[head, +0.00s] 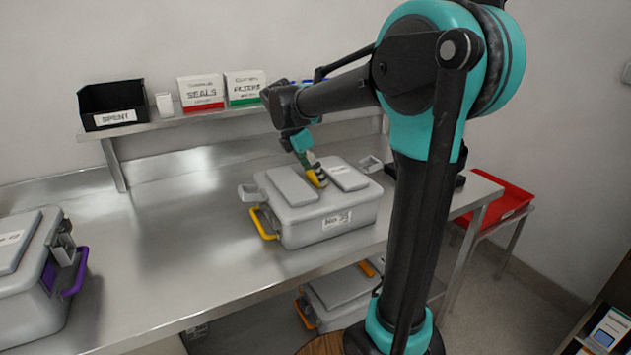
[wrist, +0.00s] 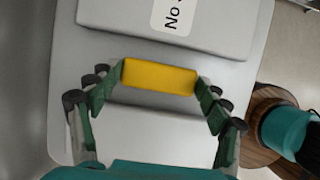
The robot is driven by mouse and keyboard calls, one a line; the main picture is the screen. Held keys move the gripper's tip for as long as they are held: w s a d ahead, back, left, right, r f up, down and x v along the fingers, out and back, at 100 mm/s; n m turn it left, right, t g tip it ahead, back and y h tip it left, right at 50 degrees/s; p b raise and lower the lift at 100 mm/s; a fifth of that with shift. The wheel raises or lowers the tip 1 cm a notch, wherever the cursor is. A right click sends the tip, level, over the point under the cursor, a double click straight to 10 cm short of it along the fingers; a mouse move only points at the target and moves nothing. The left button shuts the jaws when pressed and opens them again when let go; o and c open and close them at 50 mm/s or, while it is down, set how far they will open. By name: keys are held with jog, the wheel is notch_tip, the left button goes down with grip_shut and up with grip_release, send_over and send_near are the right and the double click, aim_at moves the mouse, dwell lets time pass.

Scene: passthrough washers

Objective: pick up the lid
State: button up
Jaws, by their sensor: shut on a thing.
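The lid (head: 290,187) is grey with raised panels and sits on top of a grey container (head: 300,228) on the steel bench. A yellow grip block (wrist: 160,77) stands at the middle of the lid, between its raised panels. My gripper (head: 313,176) reaches down onto the lid from above. In the wrist view my gripper's green fingers (wrist: 155,85) are at both ends of the yellow block and shut on it. The lid appears seated on the container. The label on a lid panel (wrist: 175,14) is partly cut off.
Another grey container (head: 22,285) with a purple handle stands at the bench's left. A shelf behind holds a black SPENT bin (head: 112,104) and boxes (head: 201,92). More containers (head: 338,295) sit below. A red tray (head: 500,199) is at right. The bench (head: 165,245) between containers is clear.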

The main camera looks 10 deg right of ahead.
jog(key=shift+r, duration=0.15)
jog(key=shift+c, duration=0.4)
notch_tip(320, 180, up, 20)
dwell(0.5)
notch_tip(320, 180, up, 5)
send_over(314, 176)
jog(key=shift+w, duration=0.1)
dwell(0.9)
dwell(0.4)
